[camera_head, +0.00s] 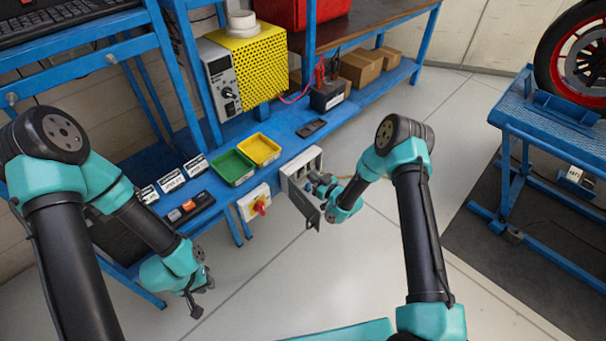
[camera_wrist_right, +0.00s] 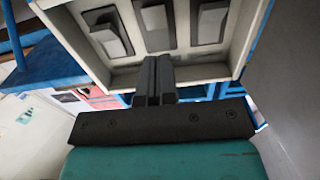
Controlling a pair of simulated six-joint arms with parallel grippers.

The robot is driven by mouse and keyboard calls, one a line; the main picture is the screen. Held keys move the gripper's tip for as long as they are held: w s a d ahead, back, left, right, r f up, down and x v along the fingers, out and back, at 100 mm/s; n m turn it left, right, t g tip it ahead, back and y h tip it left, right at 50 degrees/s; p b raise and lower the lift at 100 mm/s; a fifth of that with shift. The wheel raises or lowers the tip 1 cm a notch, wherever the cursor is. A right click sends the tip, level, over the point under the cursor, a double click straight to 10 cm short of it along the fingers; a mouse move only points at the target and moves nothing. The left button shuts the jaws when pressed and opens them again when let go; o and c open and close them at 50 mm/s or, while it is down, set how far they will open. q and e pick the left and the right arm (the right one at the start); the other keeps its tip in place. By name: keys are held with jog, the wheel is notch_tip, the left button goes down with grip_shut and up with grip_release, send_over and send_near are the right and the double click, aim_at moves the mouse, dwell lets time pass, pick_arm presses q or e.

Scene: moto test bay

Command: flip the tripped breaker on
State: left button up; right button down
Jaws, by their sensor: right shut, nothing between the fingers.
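In the right wrist view, three pale rocker switches sit in recesses: a left one (camera_wrist_right: 109,38), a middle one (camera_wrist_right: 154,22) and a right one (camera_wrist_right: 210,22). Contact is unclear. My left gripper (camera_head: 201,292) hangs low over the floor, away from the box.
A red and yellow rotary switch (camera_head: 261,205) is left of the box. Green (camera_head: 232,167) and yellow (camera_head: 259,150) bins stand on the bench (camera_head: 221,196) behind it. The floor (camera_head: 330,270) in front is clear.

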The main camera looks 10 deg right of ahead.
jog(key=shift+x, duration=1.6)
dwell(0.6)
jog(key=v, duration=0.9)
dwell(0.9)
dwell(0.4)
jog(key=s+m+g+h, duration=0.3)
jog(key=s+g, duration=0.4)
jog(key=s, duration=0.7)
jog(key=s+d+m+g+h, duration=0.1)
jog(key=s+m+g+h, duration=0.2)
jog(key=s, duration=1.2)
jog(key=f+m+g, duration=0.1)
jog(key=m+g, duration=0.1)
jog(key=g, duration=0.2)
jog(key=shift+s+d+m, duration=0.25)
jog(key=shift+s+m, duration=0.1)
jog(key=shift+m, duration=0.05)
jog(key=shift+w+h, duration=0.15)
jog(key=shift+h, duration=0.15)
